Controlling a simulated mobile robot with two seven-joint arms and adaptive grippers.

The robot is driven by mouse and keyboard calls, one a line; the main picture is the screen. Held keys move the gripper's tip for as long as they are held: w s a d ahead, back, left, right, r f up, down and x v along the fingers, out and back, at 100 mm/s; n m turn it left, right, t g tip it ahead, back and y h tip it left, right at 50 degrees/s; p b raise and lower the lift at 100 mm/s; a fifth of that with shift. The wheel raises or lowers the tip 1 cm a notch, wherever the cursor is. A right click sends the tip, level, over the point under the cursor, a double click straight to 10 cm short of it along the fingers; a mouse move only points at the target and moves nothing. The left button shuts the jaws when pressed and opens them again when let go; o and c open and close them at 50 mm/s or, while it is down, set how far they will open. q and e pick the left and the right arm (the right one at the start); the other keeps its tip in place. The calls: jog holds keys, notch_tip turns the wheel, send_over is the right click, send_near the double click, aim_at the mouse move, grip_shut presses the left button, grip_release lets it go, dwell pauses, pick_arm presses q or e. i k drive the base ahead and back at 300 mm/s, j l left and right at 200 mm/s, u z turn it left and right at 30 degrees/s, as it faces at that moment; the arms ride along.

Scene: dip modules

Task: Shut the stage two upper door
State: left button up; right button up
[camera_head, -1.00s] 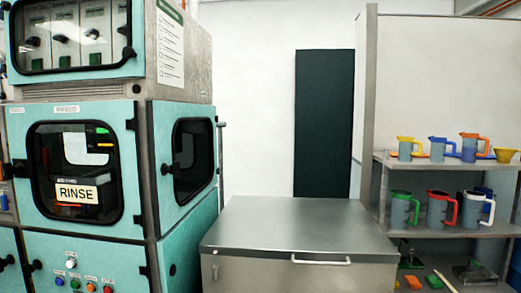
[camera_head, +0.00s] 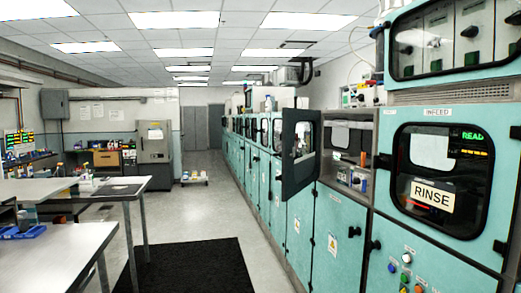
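An open upper door (camera_head: 300,153) with a dark frame and a window stands out from the row of teal cabinets on the right, swung toward the aisle. Beside it is the open compartment (camera_head: 347,160) with fittings inside. To its right is a module with a shut windowed door (camera_head: 441,178) carrying a RINSE sign. I cannot read a stage number on the open door. Neither gripper shows in the view.
A dark mat (camera_head: 200,268) lies on the aisle floor in front of the cabinets. Work tables (camera_head: 50,262) stand at the left. A grey cabinet (camera_head: 153,150) is at the back.

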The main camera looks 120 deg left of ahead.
aim_at(297, 175)
jog(key=k+j+u, duration=0.1)
jog(key=u, duration=0.3)
jog(key=k+j+u, duration=0.1)
jog(key=j+u, duration=0.15)
jog(key=u, duration=0.15)
jog(key=j+u, duration=0.2)
jog(key=u, duration=0.15)
jog(key=j+u, duration=0.7)
jog(key=j, duration=0.2)
jog(key=j+u, duration=0.2)
jog(key=j, duration=0.3)
jog(key=i+j+u, duration=0.1)
jog(key=j+u, duration=0.15)
jog(key=j, duration=0.2)
jog(key=i+j, duration=0.1)
jog(key=j, duration=0.3)
jog(key=i+j, duration=0.1)
jog(key=j, duration=0.35)
jog(key=i+j, duration=0.1)
jog(key=j, duration=0.3)
jog(key=i+j+u, duration=0.1)
jog(key=j, duration=0.35)
jog(key=i+j, duration=0.1)
jog(key=j, duration=0.3)
